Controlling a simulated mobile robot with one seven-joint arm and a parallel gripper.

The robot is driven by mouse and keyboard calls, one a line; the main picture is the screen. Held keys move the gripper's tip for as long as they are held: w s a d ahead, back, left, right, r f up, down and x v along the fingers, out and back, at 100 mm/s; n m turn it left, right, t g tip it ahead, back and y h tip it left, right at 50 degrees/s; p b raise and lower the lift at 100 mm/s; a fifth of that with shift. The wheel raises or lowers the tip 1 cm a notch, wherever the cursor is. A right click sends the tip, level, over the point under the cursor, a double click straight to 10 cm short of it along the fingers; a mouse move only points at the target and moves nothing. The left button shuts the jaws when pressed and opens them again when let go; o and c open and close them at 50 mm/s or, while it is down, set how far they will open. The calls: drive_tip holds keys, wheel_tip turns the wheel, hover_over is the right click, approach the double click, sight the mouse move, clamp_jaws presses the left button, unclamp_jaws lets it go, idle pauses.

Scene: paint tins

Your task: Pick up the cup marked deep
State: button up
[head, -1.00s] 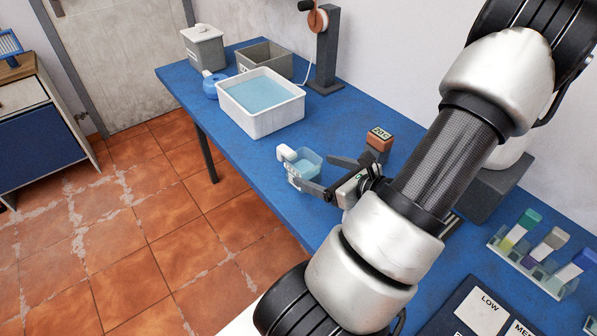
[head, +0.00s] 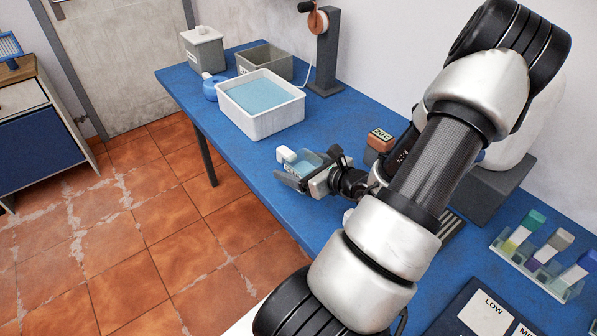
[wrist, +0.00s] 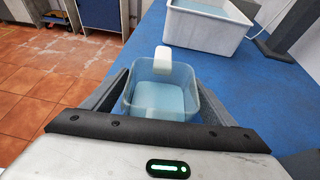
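A clear squarish cup (head: 303,160) with pale blue liquid and a white tab on its far side stands upright on the blue table. It also shows in the wrist view (wrist: 160,100). I see no readable mark on it. My gripper (head: 305,165) is low at the table, its fingers on either side of the cup. In the wrist view, the gripper (wrist: 166,78) has one finger left and one right of the cup, with narrow gaps beside its walls. It looks open, not closed on the cup.
A white tub (head: 247,118) of blue liquid stands farther back, with grey bins behind. A brown block marked 20 C (head: 380,140) is right of the gripper. A rack of coloured vials (head: 538,255) and a dark board with label cards (head: 478,312) are front right.

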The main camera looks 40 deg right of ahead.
drive_tip(key=c, duration=1)
drive_tip(key=shift+r, duration=0.15)
wheel_tip(320, 180, up, 10)
drive_tip(key=p, duration=0.2)
drive_tip(key=shift+p, duration=0.35)
drive_tip(key=o, duration=0.6)
drive_tip(key=c, duration=0.6)
